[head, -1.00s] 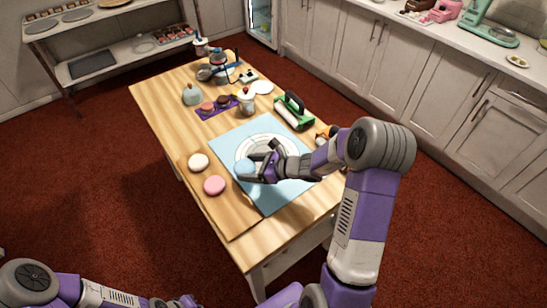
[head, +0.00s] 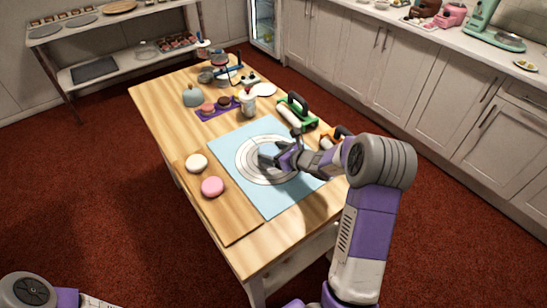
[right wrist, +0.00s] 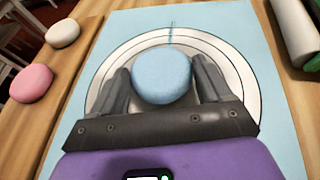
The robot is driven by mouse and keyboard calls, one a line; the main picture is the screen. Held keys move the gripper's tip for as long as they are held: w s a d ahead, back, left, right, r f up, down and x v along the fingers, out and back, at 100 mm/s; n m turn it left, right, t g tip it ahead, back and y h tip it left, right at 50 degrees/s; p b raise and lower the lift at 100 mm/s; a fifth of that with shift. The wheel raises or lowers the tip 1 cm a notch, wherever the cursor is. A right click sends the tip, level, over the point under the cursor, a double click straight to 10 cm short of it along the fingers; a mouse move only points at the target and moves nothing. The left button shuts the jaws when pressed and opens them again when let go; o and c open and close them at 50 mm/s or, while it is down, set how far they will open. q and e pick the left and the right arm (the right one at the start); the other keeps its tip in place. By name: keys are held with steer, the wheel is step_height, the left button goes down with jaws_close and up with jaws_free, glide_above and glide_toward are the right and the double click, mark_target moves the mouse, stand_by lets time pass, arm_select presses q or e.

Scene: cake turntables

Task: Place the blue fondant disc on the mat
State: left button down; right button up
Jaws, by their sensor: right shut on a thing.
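The blue fondant disc (right wrist: 162,75) is between the fingers of my right gripper (right wrist: 163,88) in the right wrist view. In the head view the disc (head: 267,149) shows at the fingertips of my right gripper (head: 272,156), over the ringed circles of the light blue mat (head: 268,203). The mat (right wrist: 268,111) also shows in the right wrist view. I cannot tell whether the disc touches the mat. My left gripper is out of view; only part of my left arm shows at the lower left.
A white disc (head: 196,163) and a pink disc (head: 212,187) lie on a wooden board (head: 232,224) left of the mat. A green-handled roller (head: 297,113) stands beyond the mat.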

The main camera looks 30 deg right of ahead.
steer(key=shift+f, duration=0.7)
steer(key=shift+f, duration=0.15)
steer(key=o, duration=1.1)
